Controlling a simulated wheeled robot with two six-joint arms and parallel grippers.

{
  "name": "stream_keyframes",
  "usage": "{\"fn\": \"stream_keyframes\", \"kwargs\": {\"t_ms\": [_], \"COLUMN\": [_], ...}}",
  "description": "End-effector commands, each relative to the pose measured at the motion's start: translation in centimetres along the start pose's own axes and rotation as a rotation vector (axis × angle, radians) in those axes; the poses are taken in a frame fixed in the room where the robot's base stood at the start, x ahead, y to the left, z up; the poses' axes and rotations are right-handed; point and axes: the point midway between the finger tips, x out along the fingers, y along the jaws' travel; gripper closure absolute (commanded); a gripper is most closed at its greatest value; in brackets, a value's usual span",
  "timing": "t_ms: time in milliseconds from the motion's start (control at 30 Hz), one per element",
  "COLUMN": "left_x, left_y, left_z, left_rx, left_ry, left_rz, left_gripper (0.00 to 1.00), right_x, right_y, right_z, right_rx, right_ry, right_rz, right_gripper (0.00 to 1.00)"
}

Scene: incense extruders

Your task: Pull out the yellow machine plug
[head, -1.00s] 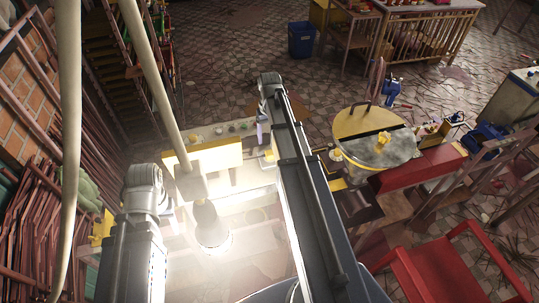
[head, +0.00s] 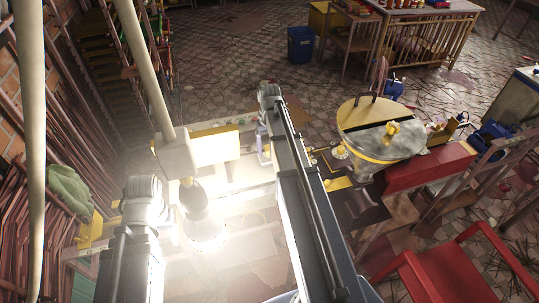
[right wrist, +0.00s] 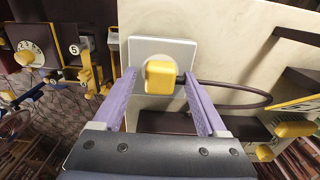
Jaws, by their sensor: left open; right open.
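The yellow plug (right wrist: 160,77) sits in a round opening of a pale square plate (right wrist: 184,49) on a cream panel, in the right wrist view. A dark cable (right wrist: 255,88) loops out from it to the right. My right gripper (right wrist: 164,84) is open, its purple fingers on either side of the plug with gaps; I see no firm contact. In the head view, a purple finger of it (head: 263,146) shows beside the forearm. My left arm (head: 143,203) is near the bright lamp (head: 205,225); its fingers are lost in glare or hidden.
In the head view, a round yellow-rimmed machine (head: 380,128) on a red base stands right of my right arm. A red chair (head: 440,270) is at lower right. A blue bin (head: 301,44) stands at the back. A pale hanging pole (head: 150,75) crosses the upper left.

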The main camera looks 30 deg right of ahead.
Motion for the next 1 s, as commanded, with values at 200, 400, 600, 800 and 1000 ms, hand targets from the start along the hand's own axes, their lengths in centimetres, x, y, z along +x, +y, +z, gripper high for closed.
{"fn": "stream_keyframes", "kwargs": {"t_ms": [200,400,600,800,1000], "left_x": [-0.06,-0.05,-0.05,-0.05,-0.05], "left_y": [-0.01,0.0,0.0,0.0,0.0], "left_z": [0.0,0.0,0.01,0.01,0.01], "left_rx": [0.0,0.0,0.0,0.0,0.0], "left_ry": [0.0,0.0,0.0,0.0,0.0], "left_rz": [0.0,0.0,0.0,0.0,0.0], "left_gripper": [0.5,0.5,0.5,0.5,0.5], "right_x": [-0.06,-0.05,-0.05,-0.05,-0.05], "right_y": [0.0,0.0,-0.01,0.0,0.0], "right_z": [0.0,0.0,0.0,0.0,0.0], "right_rx": [0.0,0.0,0.0,0.0,0.0], "right_ry": [0.0,0.0,0.0,0.0,0.0], "right_rz": [0.0,0.0,0.0,0.0,0.0], "right_gripper": [0.25,0.25,0.25,0.25,0.36]}}
